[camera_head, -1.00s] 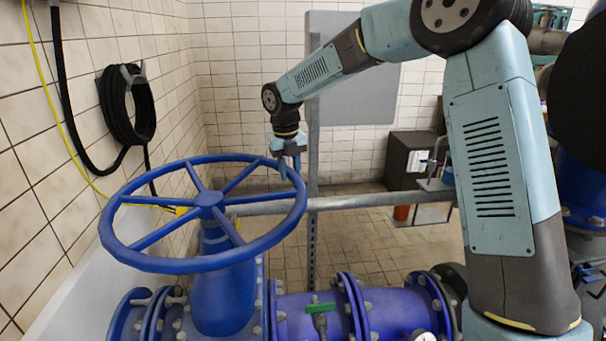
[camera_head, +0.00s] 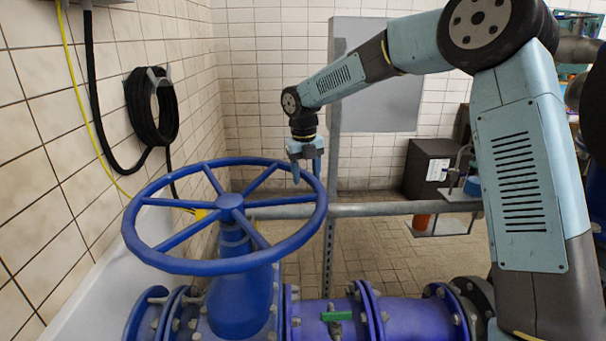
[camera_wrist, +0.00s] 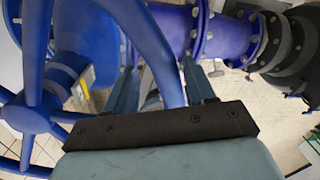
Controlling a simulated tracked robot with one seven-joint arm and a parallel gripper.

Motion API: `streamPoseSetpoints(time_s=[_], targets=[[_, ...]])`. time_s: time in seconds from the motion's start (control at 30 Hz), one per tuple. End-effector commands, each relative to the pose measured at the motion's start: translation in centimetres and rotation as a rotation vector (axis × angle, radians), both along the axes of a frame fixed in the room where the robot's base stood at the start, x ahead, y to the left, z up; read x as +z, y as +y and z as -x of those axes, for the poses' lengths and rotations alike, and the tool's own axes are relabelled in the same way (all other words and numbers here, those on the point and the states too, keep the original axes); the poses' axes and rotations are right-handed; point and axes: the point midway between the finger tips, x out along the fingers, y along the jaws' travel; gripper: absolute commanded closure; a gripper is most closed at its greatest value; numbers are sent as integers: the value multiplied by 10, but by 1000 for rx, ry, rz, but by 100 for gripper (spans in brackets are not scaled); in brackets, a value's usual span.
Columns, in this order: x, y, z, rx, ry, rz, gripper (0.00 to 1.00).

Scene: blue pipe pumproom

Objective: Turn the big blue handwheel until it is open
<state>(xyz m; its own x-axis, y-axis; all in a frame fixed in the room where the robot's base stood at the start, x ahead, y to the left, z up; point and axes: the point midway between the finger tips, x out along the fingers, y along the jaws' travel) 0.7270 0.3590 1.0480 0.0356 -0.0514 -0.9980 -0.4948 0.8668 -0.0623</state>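The big blue handwheel (camera_head: 230,202) lies nearly level on its blue valve body (camera_head: 240,290) in the head view. Its spokes run from the hub to a round rim. My gripper (camera_head: 306,170) points down at the far right part of the rim. In the wrist view, the gripper's two fingers (camera_wrist: 160,90) stand apart, one on each side of the blue rim (camera_wrist: 155,50). The rim passes between them with some room visible beside it. The hub (camera_wrist: 27,114) shows at the left there. Whether a finger touches the rim is unclear.
Blue flanged pipe (camera_head: 400,318) with a green-handled small valve (camera_head: 336,316) runs low to the right. A grey rail (camera_head: 390,210) and upright post (camera_head: 331,240) stand behind the wheel. A tiled wall with a coiled black hose (camera_head: 152,106) is at left.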

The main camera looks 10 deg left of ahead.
Motion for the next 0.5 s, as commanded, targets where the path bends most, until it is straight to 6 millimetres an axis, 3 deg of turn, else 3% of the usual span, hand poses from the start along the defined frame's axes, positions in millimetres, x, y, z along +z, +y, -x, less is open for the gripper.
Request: streamPoseSetpoints(time_s=[0.3, 0.5], targets=[[1, -2, 0, -3, 2, 4, 43], [23, -1, 0, -4, 0, 3, 43]])
